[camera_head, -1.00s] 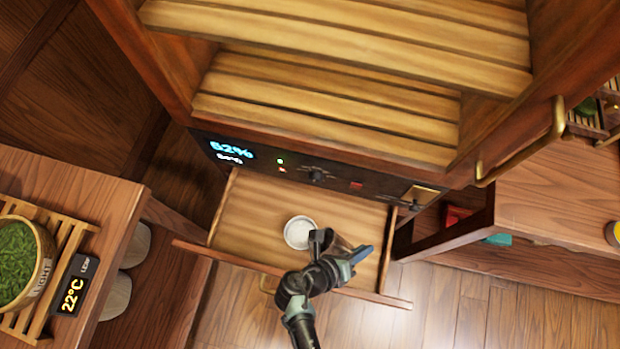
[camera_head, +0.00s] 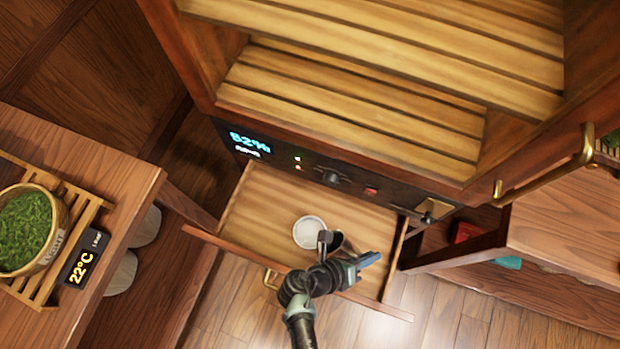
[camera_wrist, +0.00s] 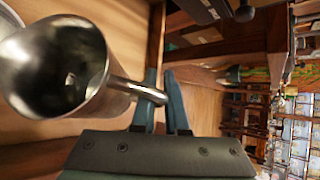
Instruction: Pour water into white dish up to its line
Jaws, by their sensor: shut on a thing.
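A small white dish (camera_head: 308,232) stands in the open wooden drawer (camera_head: 262,205) below the cabinet. Its contents and line are too small to make out. My gripper (camera_head: 352,266) is over the drawer, right of the dish. In the wrist view my gripper (camera_wrist: 163,82) is shut on the handle of a shiny metal pitcher (camera_wrist: 58,65). In the head view the dark pitcher (camera_head: 335,241) is close beside the dish on its right. Its mouth faces the wrist camera; I cannot tell the water level or whether any flows. A pale rim, probably the dish, shows in the wrist view (camera_wrist: 8,22).
The cabinet's slatted shelves (camera_head: 350,110) overhang the drawer, with a control panel (camera_head: 330,178) between. A side table (camera_head: 120,185) at left holds a basket of green leaves (camera_head: 28,228) and a 22°C display (camera_head: 85,262). An open door with a brass handle (camera_head: 545,170) is at right.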

